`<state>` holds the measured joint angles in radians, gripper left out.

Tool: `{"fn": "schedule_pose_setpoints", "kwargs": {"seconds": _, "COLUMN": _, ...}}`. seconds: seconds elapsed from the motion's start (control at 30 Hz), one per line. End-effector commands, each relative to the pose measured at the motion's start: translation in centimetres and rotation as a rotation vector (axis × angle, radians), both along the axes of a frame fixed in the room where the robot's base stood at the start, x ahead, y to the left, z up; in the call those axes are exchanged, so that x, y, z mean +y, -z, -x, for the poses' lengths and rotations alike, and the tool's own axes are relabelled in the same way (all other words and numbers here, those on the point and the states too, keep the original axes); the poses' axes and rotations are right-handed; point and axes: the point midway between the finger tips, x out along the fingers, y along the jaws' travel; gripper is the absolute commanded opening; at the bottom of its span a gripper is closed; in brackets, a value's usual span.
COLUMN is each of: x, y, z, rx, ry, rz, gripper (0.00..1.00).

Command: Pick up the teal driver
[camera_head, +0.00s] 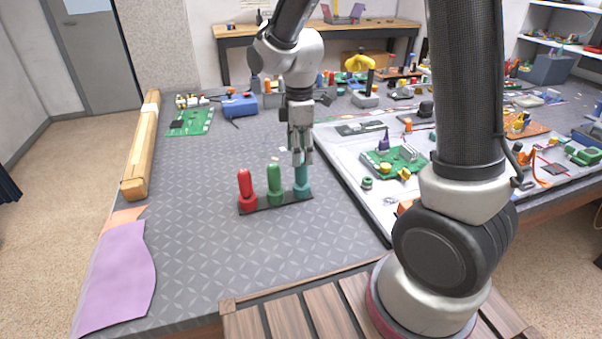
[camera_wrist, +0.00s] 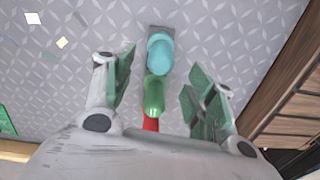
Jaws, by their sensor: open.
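The teal driver (camera_head: 302,181) stands upright at the right end of a dark stand (camera_head: 262,204) on the grey patterned table. A green driver (camera_head: 274,183) is in the middle and a red driver (camera_head: 246,188) is at the left end. My gripper (camera_head: 302,155) is open and points down right above the teal driver, overlapping its top in the head view. In the wrist view the teal driver (camera_wrist: 160,52) lies ahead, around the line of the open fingertips (camera_wrist: 159,75). The green driver (camera_wrist: 153,95) shows between the fingers, and the red one is partly hidden by my gripper body.
A grey-white work mat (camera_head: 340,165) with a green circuit board (camera_head: 400,162) and small parts lies to the right. A blue box (camera_head: 240,106) and another green board (camera_head: 190,121) stand behind. A purple sheet (camera_head: 117,275) lies front left. The table left of the stand is clear.

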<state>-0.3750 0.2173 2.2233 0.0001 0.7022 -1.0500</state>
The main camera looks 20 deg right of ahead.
Motion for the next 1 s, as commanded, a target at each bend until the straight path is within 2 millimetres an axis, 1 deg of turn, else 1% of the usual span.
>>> {"fn": "schedule_pose_setpoints", "kwargs": {"seconds": 0.2, "x": -0.4, "y": 3.3, "z": 0.1, "rx": 0.003, "ry": 0.003, "rz": 0.002, "gripper": 0.56}}
{"fn": "schedule_pose_setpoints", "kwargs": {"seconds": 0.33, "x": -0.4, "y": 5.0, "z": 0.1, "rx": 0.001, "ry": 0.003, "rz": 0.001, "gripper": 0.56}}
{"fn": "schedule_pose_setpoints", "kwargs": {"seconds": 0.43, "x": -0.4, "y": 5.5, "z": 0.1, "rx": 0.000, "ry": 0.003, "rz": 0.000, "gripper": 0.56}}
{"fn": "schedule_pose_setpoints", "kwargs": {"seconds": 0.63, "x": -0.4, "y": 5.5, "z": 0.1, "rx": -0.001, "ry": 0.003, "rz": -0.001, "gripper": 0.56}}
{"fn": "schedule_pose_setpoints", "kwargs": {"seconds": 0.77, "x": -0.4, "y": 5.4, "z": 0.1, "rx": -0.001, "ry": 0.003, "rz": -0.001, "gripper": 0.32}}
{"fn": "schedule_pose_setpoints", "kwargs": {"seconds": 0.8, "x": -0.4, "y": 5.4, "z": 0.1, "rx": -0.001, "ry": 0.003, "rz": -0.001, "gripper": 0.25}}
{"fn": "schedule_pose_setpoints", "kwargs": {"seconds": 0.87, "x": -0.4, "y": 5.4, "z": 0.1, "rx": -0.001, "ry": 0.003, "rz": -0.001, "gripper": 0.14}}
{"fn": "schedule_pose_setpoints", "kwargs": {"seconds": 0.9, "x": -0.4, "y": 5.4, "z": 0.1, "rx": -0.001, "ry": 0.004, "rz": -0.001, "gripper": 0.07}}
{"fn": "schedule_pose_setpoints", "kwargs": {"seconds": 0.93, "x": -0.4, "y": 5.4, "z": 0.1, "rx": -0.001, "ry": 0.004, "rz": -0.001, "gripper": 0.04}}
{"fn": "schedule_pose_setpoints", "kwargs": {"seconds": 1.0, "x": -0.4, "y": 5.4, "z": 0.0, "rx": -0.001, "ry": 0.003, "rz": -0.001, "gripper": 0.04}}
